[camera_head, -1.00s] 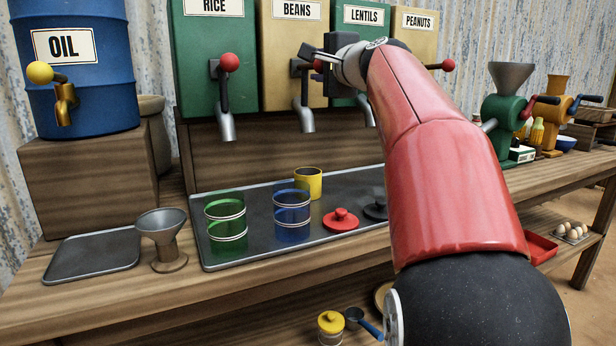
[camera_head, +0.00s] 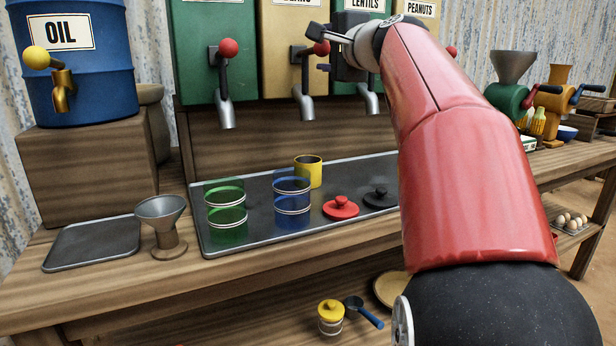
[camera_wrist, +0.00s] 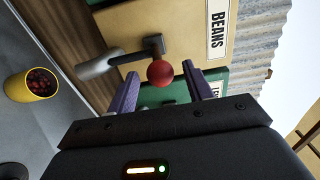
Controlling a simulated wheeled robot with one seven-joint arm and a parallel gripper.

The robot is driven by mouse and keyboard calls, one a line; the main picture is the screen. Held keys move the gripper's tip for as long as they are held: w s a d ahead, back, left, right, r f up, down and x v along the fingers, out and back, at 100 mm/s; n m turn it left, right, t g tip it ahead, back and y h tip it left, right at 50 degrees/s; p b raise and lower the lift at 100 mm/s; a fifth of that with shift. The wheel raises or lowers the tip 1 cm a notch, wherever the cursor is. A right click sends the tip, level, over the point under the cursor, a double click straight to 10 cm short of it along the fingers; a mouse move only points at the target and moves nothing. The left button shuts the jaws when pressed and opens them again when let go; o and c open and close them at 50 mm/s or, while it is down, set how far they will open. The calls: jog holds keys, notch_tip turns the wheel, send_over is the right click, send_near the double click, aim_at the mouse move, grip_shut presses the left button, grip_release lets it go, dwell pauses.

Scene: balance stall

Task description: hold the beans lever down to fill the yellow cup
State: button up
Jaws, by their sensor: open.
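The beans dispenser is tan, with a grey spout (camera_head: 305,105) and a lever ending in a red knob (camera_head: 321,48). My gripper (camera_head: 320,47) is open around this knob. In the wrist view, the red knob (camera_wrist: 160,74) shows between the purple fingers (camera_wrist: 160,69), with a gap on both sides. The yellow cup (camera_head: 313,173) stands upright on the grey tray (camera_head: 250,240), below the beans spout in the picture. In the wrist view, the yellow cup (camera_wrist: 45,84) holds dark red beans, with its rim showing above them. I see no beans falling.
A blue clear cup (camera_head: 292,205) and a green clear cup (camera_head: 226,215) stand on the tray in front. A red lid (camera_head: 341,207) and a dark lid (camera_head: 381,197) lie to the right. The rice lever's red knob (camera_head: 228,47) is to the left.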

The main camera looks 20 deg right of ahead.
jog(key=shift+s+d+b, duration=0.1)
jog(key=shift+s+b, duration=0.65)
jog(key=shift+s, duration=1.8)
